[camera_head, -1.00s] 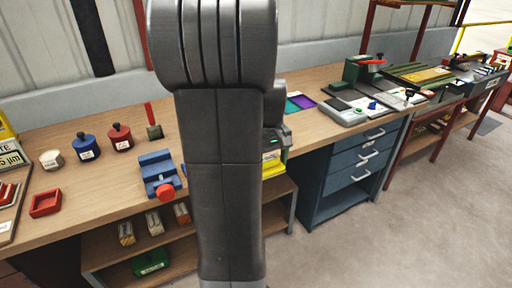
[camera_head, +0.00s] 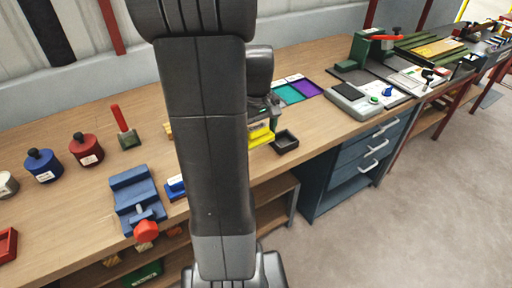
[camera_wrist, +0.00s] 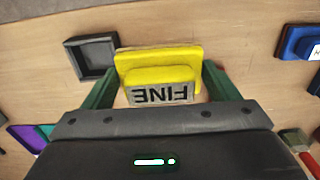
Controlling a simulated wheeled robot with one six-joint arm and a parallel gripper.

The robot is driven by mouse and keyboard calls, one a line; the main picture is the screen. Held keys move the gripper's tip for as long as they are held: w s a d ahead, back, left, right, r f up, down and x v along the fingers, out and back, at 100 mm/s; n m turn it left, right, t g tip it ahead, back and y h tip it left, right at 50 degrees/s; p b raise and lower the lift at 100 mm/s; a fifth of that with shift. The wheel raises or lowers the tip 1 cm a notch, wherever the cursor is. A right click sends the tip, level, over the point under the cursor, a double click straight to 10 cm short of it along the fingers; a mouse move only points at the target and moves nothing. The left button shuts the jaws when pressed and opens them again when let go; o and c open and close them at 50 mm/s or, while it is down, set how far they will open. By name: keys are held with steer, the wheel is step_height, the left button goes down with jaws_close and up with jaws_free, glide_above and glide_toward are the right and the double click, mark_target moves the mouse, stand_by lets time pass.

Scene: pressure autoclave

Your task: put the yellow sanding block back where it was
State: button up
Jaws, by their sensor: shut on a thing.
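The yellow sanding block (camera_wrist: 158,55), labelled FINE, sits between the two green fingers of my gripper (camera_wrist: 158,88) in the wrist view. My gripper is shut on it. In the head view the yellow block (camera_head: 261,136) is partly hidden by my arm and appears over the wooden bench, left of a small black square tray (camera_head: 286,141). The empty tray (camera_wrist: 91,57) lies just left of the block in the wrist view. I cannot tell whether the block touches the bench.
A blue block (camera_head: 174,187) and a blue vise (camera_head: 135,198) with a red knob are on the bench to the left. Teal and purple trays (camera_head: 290,95) lie behind the black tray. A grey scale-like device (camera_head: 357,102) stands to the right.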

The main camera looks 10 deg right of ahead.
mark_target(258, 127)
steer(key=shift+f, duration=3.55)
steer(key=shift+f, duration=0.2)
steer(key=o, duration=0.7)
steer(key=shift+c, duration=0.2)
steer(key=shift+r, duration=0.1)
step_height(258, 127, up, 12)
steer(key=shift+r, duration=0.15)
